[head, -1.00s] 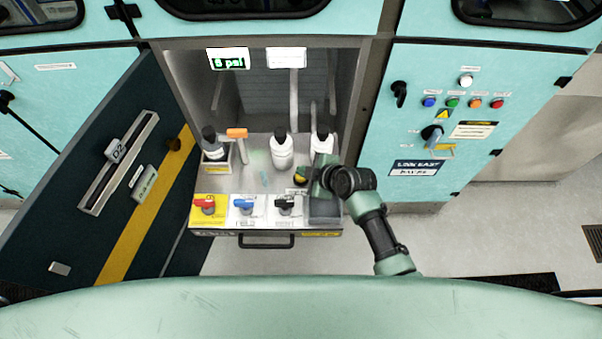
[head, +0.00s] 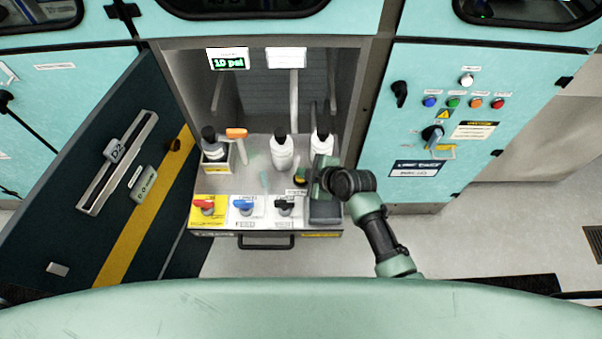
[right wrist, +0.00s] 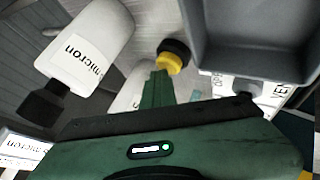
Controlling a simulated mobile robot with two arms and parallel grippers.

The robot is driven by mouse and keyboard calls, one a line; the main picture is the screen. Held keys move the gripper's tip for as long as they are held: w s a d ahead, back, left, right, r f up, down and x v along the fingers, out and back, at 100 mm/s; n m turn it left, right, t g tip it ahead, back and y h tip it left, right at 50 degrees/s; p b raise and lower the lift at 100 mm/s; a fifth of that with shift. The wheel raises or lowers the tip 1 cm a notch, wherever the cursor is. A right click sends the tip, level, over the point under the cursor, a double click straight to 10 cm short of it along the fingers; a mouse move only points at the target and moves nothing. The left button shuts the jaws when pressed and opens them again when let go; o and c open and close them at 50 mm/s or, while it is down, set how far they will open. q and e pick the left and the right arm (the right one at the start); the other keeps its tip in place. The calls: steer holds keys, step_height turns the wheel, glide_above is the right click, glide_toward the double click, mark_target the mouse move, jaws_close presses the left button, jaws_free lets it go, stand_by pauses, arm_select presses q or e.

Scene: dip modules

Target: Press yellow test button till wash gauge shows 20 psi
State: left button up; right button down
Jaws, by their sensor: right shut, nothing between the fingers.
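The gauge display (head: 228,59) at the top left of the open bay reads 10 psi in green digits. The yellow test button (right wrist: 172,60), yellow with a black part, shows in the right wrist view just past my fingertips. In the head view it is mostly hidden by my right gripper (head: 312,179). The gripper is shut and empty, its green fingertips (right wrist: 157,84) right at the button. They appear to meet it, but the exact contact is hard to see. My left gripper is not in view.
White bottles (head: 282,152) stand behind the button. Red (head: 206,205), blue (head: 243,205) and black (head: 285,206) valve handles line the drawer front. A grey bin (right wrist: 245,50) lies close beside the gripper. An open dark door (head: 105,175) stands left.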

steer(key=shift+r+p, duration=0.85)
steer(key=shift+r, duration=0.1)
step_height(320, 180, up, 5)
steer(key=p, duration=0.4)
steer(key=shift+p, duration=0.35)
